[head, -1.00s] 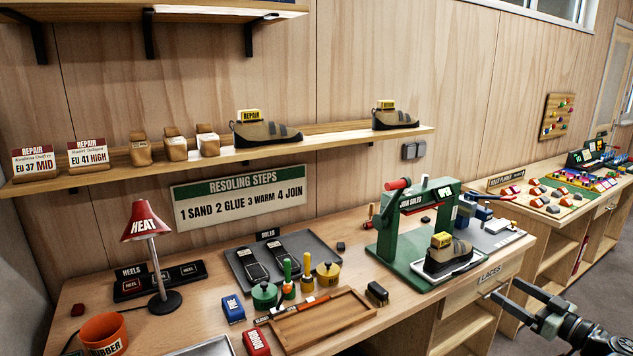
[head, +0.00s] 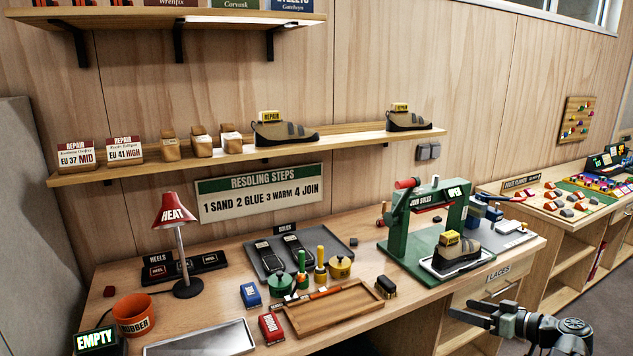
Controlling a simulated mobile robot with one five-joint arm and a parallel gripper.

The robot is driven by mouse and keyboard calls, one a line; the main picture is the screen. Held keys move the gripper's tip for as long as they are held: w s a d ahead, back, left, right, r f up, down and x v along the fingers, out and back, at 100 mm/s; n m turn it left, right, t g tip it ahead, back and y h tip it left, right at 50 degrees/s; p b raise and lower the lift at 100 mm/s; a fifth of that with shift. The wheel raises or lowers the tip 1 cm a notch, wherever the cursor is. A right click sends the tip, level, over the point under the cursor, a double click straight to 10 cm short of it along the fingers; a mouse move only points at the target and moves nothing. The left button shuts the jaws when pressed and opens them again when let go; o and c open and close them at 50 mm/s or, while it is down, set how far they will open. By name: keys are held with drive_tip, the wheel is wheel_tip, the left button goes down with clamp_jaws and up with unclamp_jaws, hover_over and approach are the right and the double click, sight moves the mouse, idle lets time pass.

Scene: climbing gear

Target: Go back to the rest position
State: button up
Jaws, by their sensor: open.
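My gripper (head: 474,315) is in the head view at the lower right, in front of the bench's drawer side. Its two dark fingers point left and stand apart, with nothing between them. A tan and black shoe (head: 462,254) with a yellow tag sits on the tray of the green sole press (head: 400,235), above and behind my gripper. The press shows an "OPEN" sign. My gripper is apart from the shoe and the press.
The workbench (head: 240,310) holds a red heat lamp (head: 174,213), an orange rubber bin (head: 133,314), glue pots and a wooden tray (head: 330,312). The laces drawer (head: 487,277) is close to my gripper. Open floor (head: 610,300) lies at the right.

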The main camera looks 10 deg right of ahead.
drive_tip(key=w+a+f+g+p, duration=0.1)
drive_tip(key=w+a+f+g, duration=0.15)
drive_tip(key=a, duration=0.45)
drive_tip(key=w+a+f+g+p, duration=0.1)
drive_tip(key=a+f+g, duration=0.2)
drive_tip(key=a, duration=0.4)
drive_tip(key=w+a+f+g+p, duration=0.1)
drive_tip(key=a+f+g, duration=0.15)
drive_tip(key=a, duration=0.45)
drive_tip(key=s+a+f+m+g+h+p, duration=0.2)
drive_tip(key=a+h, duration=0.4)
drive_tip(key=a, duration=0.9)
drive_tip(key=s+g+p, duration=0.1)
drive_tip(key=g, duration=0.1)
drive_tip(key=shift+a+f+m+g+h, duration=0.2)
drive_tip(key=shift+a+m+g+h, duration=0.1)
drive_tip(key=shift+g+h, duration=0.1)
